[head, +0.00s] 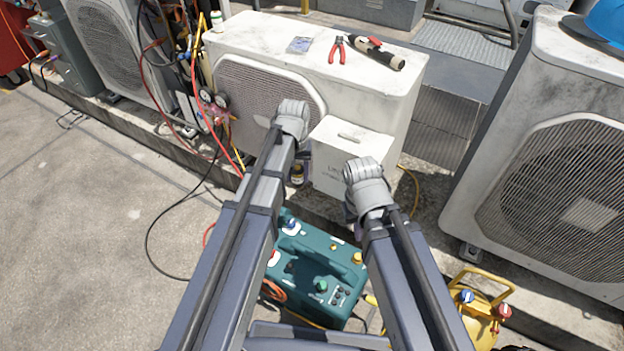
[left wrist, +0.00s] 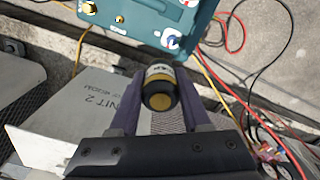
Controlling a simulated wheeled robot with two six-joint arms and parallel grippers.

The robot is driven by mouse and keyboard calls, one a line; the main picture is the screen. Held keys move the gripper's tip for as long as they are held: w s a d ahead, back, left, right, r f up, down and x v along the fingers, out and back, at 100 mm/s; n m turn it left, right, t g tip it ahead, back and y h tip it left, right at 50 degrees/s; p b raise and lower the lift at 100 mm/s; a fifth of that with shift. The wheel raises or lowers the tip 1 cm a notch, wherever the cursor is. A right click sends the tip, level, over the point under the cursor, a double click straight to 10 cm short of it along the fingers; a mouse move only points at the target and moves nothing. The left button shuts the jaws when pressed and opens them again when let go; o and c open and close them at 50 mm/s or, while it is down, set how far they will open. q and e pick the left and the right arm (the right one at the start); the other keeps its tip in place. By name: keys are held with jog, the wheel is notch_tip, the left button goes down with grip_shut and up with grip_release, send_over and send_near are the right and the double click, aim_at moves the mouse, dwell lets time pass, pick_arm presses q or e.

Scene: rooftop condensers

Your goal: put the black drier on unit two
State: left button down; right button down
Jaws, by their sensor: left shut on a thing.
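The black drier (left wrist: 159,91), a short dark cylinder with a pale label band and a yellow end, is between the fingers of my left gripper (left wrist: 158,84), which is shut on it. In the head view the drier (head: 297,175) shows below my left wrist, in front of the middle condenser; the fingers are mostly hidden there. A pale box marked UNIT 2 (left wrist: 90,110) is beside the gripper in the wrist view; in the head view this box (head: 345,160) is on the middle condenser's front.
Red pliers (head: 338,49), a black-and-red tool (head: 376,53) and a small packet (head: 299,45) lie on the middle condenser (head: 250,40). A teal machine (head: 315,272) and yellow cylinder (head: 480,312) stand in front. Hoses and gauges (head: 214,103) hang at left. Open floor lies left.

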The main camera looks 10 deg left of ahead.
pick_arm(q)
jog(key=w+a+r+p, duration=0.1)
jog(key=a+r+p, duration=1)
jog(key=r+p, duration=0.4)
jog(key=a+r+p, duration=1.1)
jog(key=r+p, duration=0.4)
jog(key=r, duration=0.2)
jog(key=shift+w+m, duration=0.4)
